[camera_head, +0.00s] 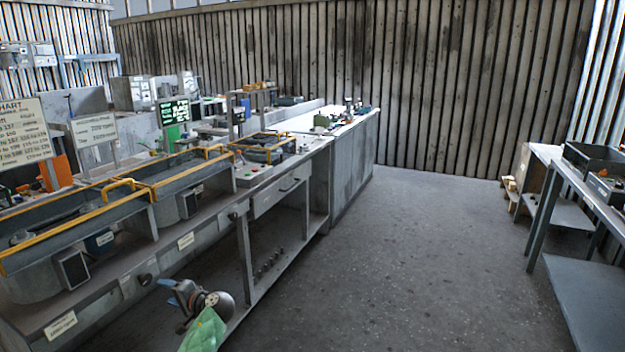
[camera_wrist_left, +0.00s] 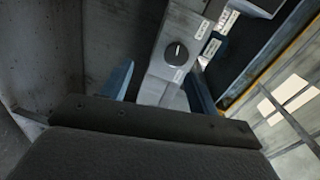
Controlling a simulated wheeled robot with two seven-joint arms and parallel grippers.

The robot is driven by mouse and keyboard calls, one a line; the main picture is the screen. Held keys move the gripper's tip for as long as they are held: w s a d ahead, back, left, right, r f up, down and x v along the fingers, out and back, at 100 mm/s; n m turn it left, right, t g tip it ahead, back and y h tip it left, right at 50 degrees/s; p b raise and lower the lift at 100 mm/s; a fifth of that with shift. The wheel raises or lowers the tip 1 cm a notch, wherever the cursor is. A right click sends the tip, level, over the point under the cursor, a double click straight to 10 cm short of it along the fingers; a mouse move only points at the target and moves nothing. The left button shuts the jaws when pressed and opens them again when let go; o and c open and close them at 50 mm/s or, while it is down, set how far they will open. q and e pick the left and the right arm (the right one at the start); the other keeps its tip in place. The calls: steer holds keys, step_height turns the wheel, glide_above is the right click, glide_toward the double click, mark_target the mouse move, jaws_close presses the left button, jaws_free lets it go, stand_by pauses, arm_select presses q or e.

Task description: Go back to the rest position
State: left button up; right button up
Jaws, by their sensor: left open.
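My left gripper (camera_head: 177,293) is low in the head view, in front of the long grey workbench (camera_head: 205,240). It is at about the height of the open space under the bench top. In the left wrist view its two blue fingers (camera_wrist_left: 158,88) stand apart with nothing held between them. Beyond them a grey bench panel with a dark round knob (camera_wrist_left: 176,53) and white labels shows. My right gripper is in neither view.
Yellow-railed trays (camera_head: 122,184) line the bench top. Sign boards (camera_head: 97,130) stand behind them. A metal table (camera_head: 590,190) with dark bins (camera_head: 592,158) is at the right. The grey floor (camera_head: 410,270) between is clear. A corrugated wall (camera_head: 420,80) closes the back.

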arm_select(q)
steer(key=s+d+r+n+t+h, duration=0.2)
steer(key=d+r+h, duration=0.2)
steer(key=d+h, duration=0.3)
steer(key=s+d+f+m+h, duration=0.1)
steer(key=s+d+f+h, duration=0.15)
steer(key=s+d, duration=0.45)
steer(key=s+d+f+h, duration=0.2)
steer(key=s+d+h, duration=0.1)
steer(key=s+d, duration=0.4)
steer(key=s+d+f+g+h, duration=0.1)
steer(key=s+d+f+g, duration=0.1)
steer(key=s, duration=1)
steer(key=s+d+f+g+h+p, duration=0.1)
steer(key=s+d+f+g+h, duration=0.1)
steer(key=s+d+f, duration=0.2)
steer(key=s+d+f+g+h+p, duration=0.1)
steer(key=s+f, duration=0.7)
steer(key=s, duration=1.1)
steer(key=shift+s+d+g, duration=0.35)
steer(key=shift+d+g, duration=0.25)
steer(key=shift+d, duration=0.65)
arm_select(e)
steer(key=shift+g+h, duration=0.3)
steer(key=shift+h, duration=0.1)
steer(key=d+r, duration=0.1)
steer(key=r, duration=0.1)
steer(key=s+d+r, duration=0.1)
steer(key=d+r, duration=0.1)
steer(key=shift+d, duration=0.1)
